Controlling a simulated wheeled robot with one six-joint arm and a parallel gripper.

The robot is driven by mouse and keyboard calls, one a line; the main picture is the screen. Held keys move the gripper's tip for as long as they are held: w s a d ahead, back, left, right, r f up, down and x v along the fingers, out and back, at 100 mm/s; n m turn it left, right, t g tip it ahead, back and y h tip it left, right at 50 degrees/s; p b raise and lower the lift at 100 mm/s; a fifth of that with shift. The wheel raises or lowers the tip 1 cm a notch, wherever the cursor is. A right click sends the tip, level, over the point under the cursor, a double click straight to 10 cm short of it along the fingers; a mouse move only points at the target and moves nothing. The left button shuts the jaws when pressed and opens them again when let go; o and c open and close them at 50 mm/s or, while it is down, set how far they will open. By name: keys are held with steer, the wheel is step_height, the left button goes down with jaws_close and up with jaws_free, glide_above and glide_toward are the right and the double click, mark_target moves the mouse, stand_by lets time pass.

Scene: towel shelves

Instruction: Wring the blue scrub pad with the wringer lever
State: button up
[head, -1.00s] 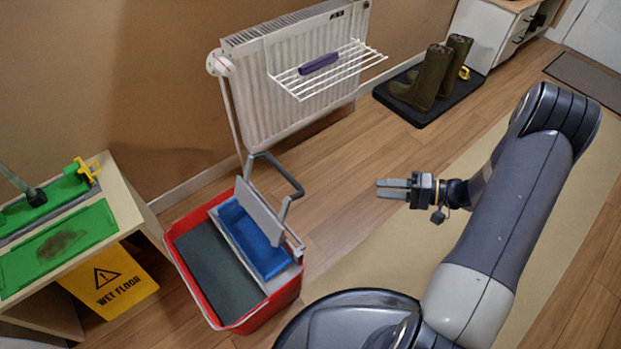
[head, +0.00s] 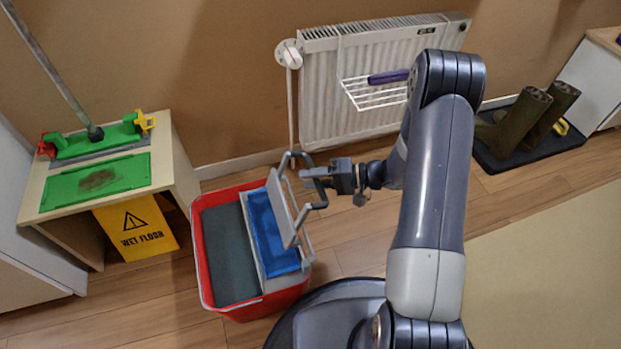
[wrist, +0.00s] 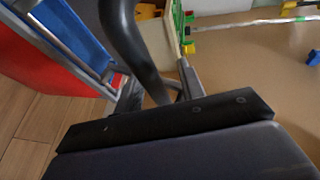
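The blue scrub pad (head: 268,232) lies in the grey wringer (head: 256,240) on the right side of the red bucket; its blue also shows in the wrist view (wrist: 72,32). The wringer lever (head: 284,165) is a dark grey U-shaped bar standing up beside the wringer's raised grey plate (head: 280,205). My gripper (head: 308,178) is at the lever's bar. In the wrist view, the dark lever bar (wrist: 126,42) runs down between my two grey fingers, with a gap visible beside it. The fingers look open around the bar. Their tips are partly hidden behind it.
The red bucket (head: 200,270) stands on the wooden floor. A white radiator (head: 330,100) with a drying rack (head: 368,98) is behind. A small bench with a green tray (head: 125,178) and a yellow wet-floor sign (head: 140,235) is at the left. Boots (head: 525,120) stand at the right.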

jaws_close()
steer(key=shift+s, duration=0.1)
steer(key=shift+r, duration=0.15)
stand_by(0.4)
